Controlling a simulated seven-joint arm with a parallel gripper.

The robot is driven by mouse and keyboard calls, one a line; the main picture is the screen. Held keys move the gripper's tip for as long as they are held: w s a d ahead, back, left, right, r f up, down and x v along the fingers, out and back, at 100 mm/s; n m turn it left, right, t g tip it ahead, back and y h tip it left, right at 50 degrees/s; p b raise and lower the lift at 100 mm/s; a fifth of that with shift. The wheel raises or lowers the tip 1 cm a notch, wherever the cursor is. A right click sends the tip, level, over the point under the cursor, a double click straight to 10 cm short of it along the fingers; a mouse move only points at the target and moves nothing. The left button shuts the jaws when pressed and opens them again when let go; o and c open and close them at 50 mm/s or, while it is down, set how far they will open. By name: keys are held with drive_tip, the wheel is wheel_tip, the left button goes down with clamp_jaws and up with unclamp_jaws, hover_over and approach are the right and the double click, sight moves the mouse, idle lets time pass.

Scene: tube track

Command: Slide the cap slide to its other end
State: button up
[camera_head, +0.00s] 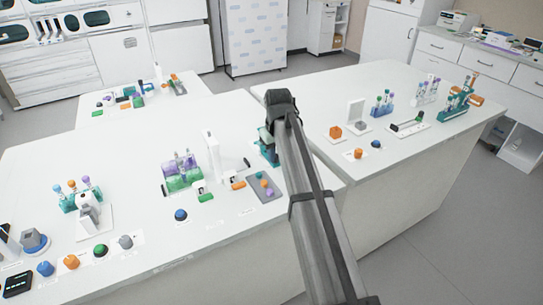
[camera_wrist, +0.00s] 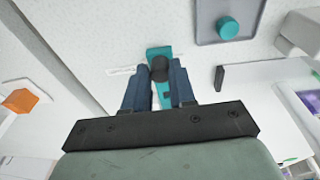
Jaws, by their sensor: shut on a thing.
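The cap slide shows in the wrist view as a narrow teal track (camera_wrist: 165,98) with a dark round knob (camera_wrist: 159,68) on it. The knob is near the track's upper end in that view, and the lower stretch of track shows between my fingers. My gripper (camera_wrist: 159,72) is shut on the knob, one blue finger on each side of it. In the head view my gripper is low over the left bench, beside a teal part (camera_head: 265,146); my arm hides much of this spot.
A grey tray (camera_wrist: 203,32) with a teal round cap (camera_wrist: 228,28) lies close by in the wrist view, near a small dark block (camera_wrist: 219,77). In the head view a tall white stand (camera_head: 212,155) and a grey tray of coloured caps (camera_head: 254,190) are left of my arm.

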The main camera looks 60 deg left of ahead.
drive_tip(key=shift+a, duration=1.3)
drive_tip(key=o, duration=0.6)
drive_tip(key=shift+r, duration=2.5)
drive_tip(key=shift+o, duration=0.3)
